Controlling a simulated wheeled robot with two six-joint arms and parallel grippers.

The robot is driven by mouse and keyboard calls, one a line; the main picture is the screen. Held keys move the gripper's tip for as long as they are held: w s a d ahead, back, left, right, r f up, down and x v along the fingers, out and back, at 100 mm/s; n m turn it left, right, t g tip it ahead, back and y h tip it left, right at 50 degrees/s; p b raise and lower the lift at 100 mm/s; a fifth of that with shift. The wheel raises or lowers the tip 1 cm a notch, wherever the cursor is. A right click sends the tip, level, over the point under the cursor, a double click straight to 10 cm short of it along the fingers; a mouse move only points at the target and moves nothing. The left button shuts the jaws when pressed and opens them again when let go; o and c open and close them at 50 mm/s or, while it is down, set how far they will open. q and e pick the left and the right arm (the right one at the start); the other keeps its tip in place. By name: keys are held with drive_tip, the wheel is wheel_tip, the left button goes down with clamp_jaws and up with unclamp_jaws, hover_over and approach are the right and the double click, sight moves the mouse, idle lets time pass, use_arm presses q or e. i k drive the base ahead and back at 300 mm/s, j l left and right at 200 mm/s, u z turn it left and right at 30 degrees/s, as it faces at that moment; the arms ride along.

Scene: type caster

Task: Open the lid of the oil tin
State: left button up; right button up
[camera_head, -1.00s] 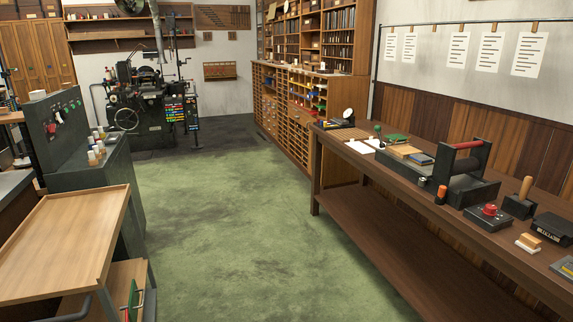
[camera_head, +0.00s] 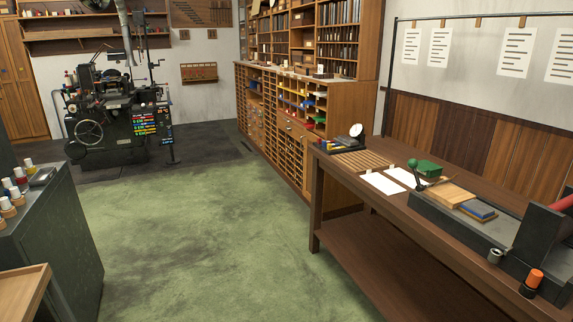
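I cannot tell for certain which thing is the oil tin. On the dark cabinet (camera_head: 50,232) at the left are several small containers with white or coloured tops (camera_head: 20,182); no lid is clearly seen open. Neither of my grippers is in view.
A wooden tray top (camera_head: 22,290) shows at lower left. A black printing press (camera_head: 108,110) stands at the back. The green floor (camera_head: 195,235) between is clear.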

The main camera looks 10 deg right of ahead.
sight(424, 166)
drive_tip(key=i+z, duration=0.4)
drive_tip(key=i+j+z, duration=0.55)
drive_tip(key=i+z, duration=0.2)
drive_tip(key=i+j+z, duration=0.35)
drive_tip(key=k, duration=0.05)
